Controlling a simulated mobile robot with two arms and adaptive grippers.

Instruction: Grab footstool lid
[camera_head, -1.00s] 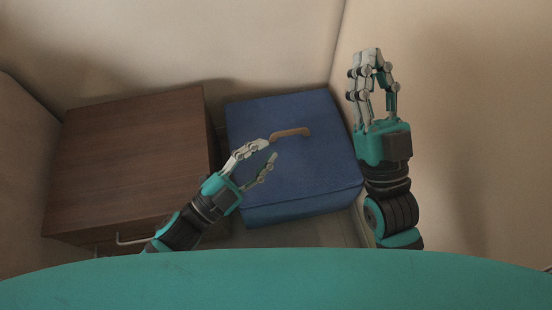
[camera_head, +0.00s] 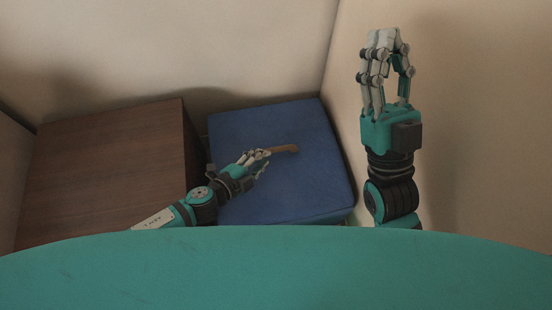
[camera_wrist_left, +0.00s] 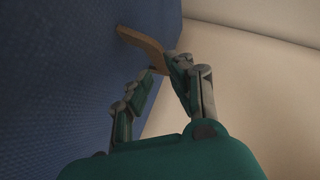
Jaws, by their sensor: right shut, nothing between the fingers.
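The footstool lid (camera_head: 275,190) is a blue padded square with a tan handle (camera_head: 287,149) on top. My left gripper (camera_head: 262,158) is over the lid at the handle's left end. In the left wrist view, its fingers (camera_wrist_left: 157,84) stand apart, with the handle (camera_wrist_left: 143,42) just beyond them and its near end by the right finger's tip. I cannot tell whether they touch it. The blue lid surface (camera_wrist_left: 60,80) fills the left of that view. My right gripper (camera_head: 390,42) is raised by the right wall, fingers closed together and empty, away from the lid.
A dark brown wooden cabinet (camera_head: 105,165) stands left of the footstool, close beside it. Beige walls (camera_head: 200,40) enclose the back and the right side. My teal body covers the bottom of the head view.

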